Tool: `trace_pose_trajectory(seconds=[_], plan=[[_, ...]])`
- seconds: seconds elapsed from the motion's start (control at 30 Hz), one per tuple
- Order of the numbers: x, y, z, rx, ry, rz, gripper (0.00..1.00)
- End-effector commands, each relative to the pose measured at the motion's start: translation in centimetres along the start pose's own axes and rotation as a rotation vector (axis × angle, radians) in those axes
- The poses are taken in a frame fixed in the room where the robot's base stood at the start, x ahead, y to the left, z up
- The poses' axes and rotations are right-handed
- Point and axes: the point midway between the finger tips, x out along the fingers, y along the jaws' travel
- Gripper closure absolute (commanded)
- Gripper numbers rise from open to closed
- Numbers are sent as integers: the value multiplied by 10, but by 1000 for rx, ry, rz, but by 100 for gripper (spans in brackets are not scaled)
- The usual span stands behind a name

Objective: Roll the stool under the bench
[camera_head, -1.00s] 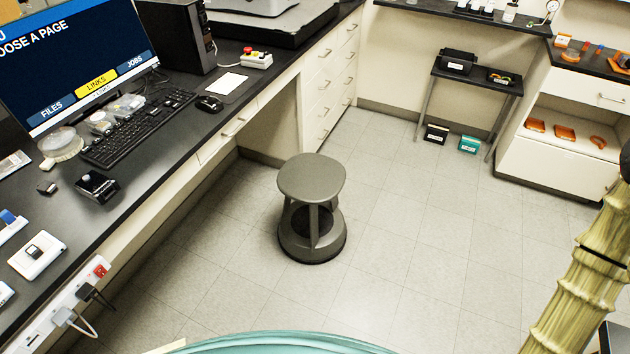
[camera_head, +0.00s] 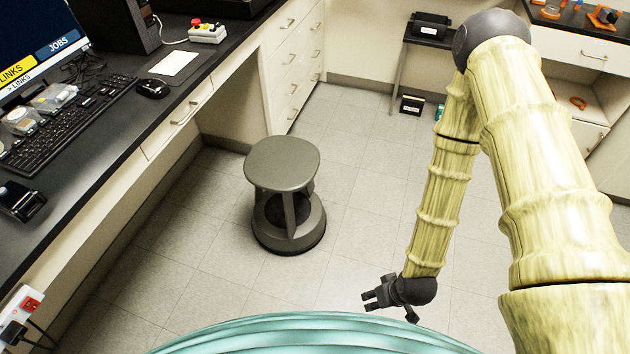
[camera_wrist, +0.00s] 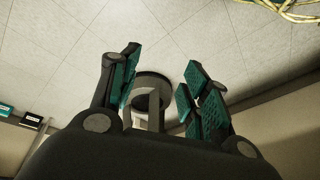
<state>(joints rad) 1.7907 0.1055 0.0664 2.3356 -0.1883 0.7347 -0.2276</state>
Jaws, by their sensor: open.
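The grey stool (camera_head: 283,195) stands upright on the tiled floor in the head view, with a rounded square seat and a round base. It is in front of the open knee space of the black-topped bench (camera_head: 103,172), clear of the bench's front edge. My gripper (camera_head: 366,300) is low over the floor, to the right of and nearer than the stool, apart from it. In the wrist view my gripper (camera_wrist: 160,95) shows its teal-padded fingers spread and empty. Part of the stool (camera_wrist: 152,92) shows between them, partly hidden by the gripper body.
White drawers (camera_head: 295,60) bound the far end of the knee space. A keyboard (camera_head: 62,122), mouse (camera_head: 152,88) and red-button box (camera_head: 207,33) lie on the bench. A small dark side table (camera_head: 428,34) stands by the back wall. The floor around the stool is free.

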Motion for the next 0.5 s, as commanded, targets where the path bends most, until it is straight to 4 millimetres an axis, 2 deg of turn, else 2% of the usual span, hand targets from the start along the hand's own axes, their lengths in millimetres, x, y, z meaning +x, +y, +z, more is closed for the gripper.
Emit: trace_pose_trajectory(seconds=[0.03, 0.1, 0.5], plan=[[27, 2, -11, -39, 34, -13, 54], [46, 1, -29, -101, 80, -33, 54], [134, 0, -134, -462, 363, -87, 54]])
